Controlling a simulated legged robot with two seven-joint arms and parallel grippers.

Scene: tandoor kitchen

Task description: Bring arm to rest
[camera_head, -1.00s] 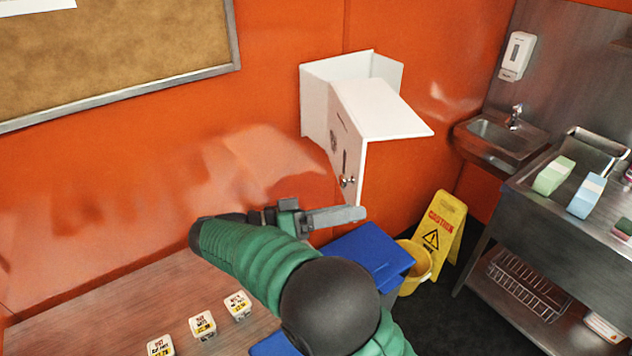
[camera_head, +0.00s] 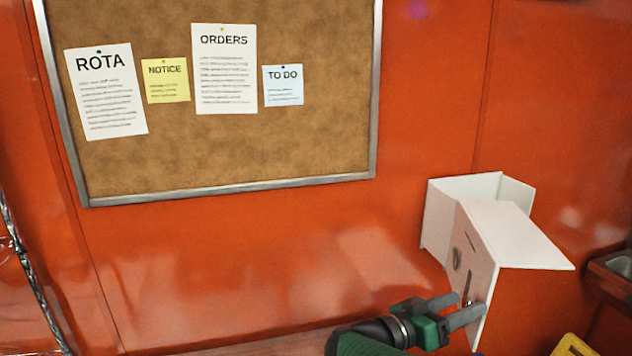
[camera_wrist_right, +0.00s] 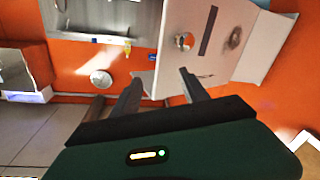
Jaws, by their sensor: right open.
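My right gripper (camera_head: 462,309) is at the lower right of the head view, its fingers pointing right at the white wall cabinet (camera_head: 487,190). It is open and empty; in the right wrist view its two fingers (camera_wrist_right: 160,85) are spread apart. The cabinet's door (camera_head: 476,262) stands open, with a slot, a dark mark and a knob on it. The fingers overlap the door's lower part in the head view; I cannot tell whether they touch it. The door also shows in the right wrist view (camera_wrist_right: 212,50), beyond the fingers. My left gripper is not in view.
A cork board (camera_head: 230,145) with several pinned papers hangs on the orange wall. A sink edge (camera_head: 612,275) and part of a yellow sign (camera_head: 572,346) show at the right. A metal rack edge (camera_head: 30,285) is at the far left.

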